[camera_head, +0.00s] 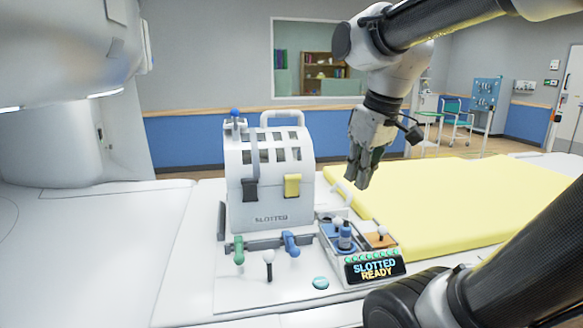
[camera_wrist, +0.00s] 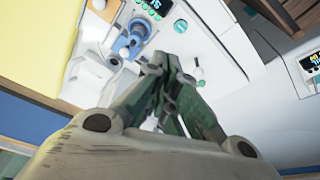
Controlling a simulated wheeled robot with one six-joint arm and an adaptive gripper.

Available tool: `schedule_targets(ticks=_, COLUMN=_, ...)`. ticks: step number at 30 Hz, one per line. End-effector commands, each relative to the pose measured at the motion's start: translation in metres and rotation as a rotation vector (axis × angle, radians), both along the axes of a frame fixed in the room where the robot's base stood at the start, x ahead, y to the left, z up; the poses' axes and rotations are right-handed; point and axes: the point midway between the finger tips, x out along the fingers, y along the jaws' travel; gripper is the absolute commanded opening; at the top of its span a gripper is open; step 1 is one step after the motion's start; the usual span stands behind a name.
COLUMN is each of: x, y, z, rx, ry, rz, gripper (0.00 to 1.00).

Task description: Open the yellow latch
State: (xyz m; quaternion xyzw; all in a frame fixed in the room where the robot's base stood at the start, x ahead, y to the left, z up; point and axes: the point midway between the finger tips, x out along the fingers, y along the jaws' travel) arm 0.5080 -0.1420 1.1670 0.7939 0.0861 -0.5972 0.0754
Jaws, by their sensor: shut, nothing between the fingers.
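The yellow latch (camera_head: 292,186) is on the front right of a white slotted box (camera_head: 240,165) marked SLOTTED. A dark latch (camera_head: 250,189) is on the front left of the same box. My gripper (camera_head: 357,184) is shut and empty, in the air to the right of the box and apart from the yellow latch. In the wrist view my gripper (camera_wrist: 165,65) shows its fingers together with nothing between them. I cannot make out the yellow latch in the wrist view.
Green (camera_head: 238,250) and blue (camera_head: 290,244) levers and a white-knobbed stick (camera_head: 268,263) stand before the box. A tray with a blue knobbed part (camera_head: 345,236) and a READY display (camera_head: 375,266) is at the right. A yellow mat (camera_head: 450,200) lies behind.

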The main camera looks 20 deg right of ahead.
Motion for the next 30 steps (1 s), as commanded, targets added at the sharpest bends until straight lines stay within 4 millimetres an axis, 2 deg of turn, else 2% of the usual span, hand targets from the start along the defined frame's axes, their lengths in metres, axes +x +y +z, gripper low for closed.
schedule_targets(ticks=1, x=0.016, y=0.001, z=0.010, rx=-0.002, ry=0.024, rz=0.053, gripper=0.00)
schedule_targets(ticks=6, x=0.067, y=0.006, z=0.037, rx=0.003, ry=0.092, rz=0.274, gripper=0.00)
schedule_targets(ticks=13, x=0.139, y=0.009, z=0.057, rx=0.041, ry=0.152, rz=0.590, gripper=0.00)
schedule_targets(ticks=21, x=0.219, y=0.009, z=0.056, rx=0.120, ry=0.170, rz=0.957, gripper=0.00)
schedule_targets(ticks=25, x=0.244, y=0.008, z=0.051, rx=0.150, ry=0.160, rz=1.089, gripper=0.00)
schedule_targets(ticks=30, x=0.261, y=0.006, z=0.047, rx=0.173, ry=0.147, rz=1.181, gripper=0.00)
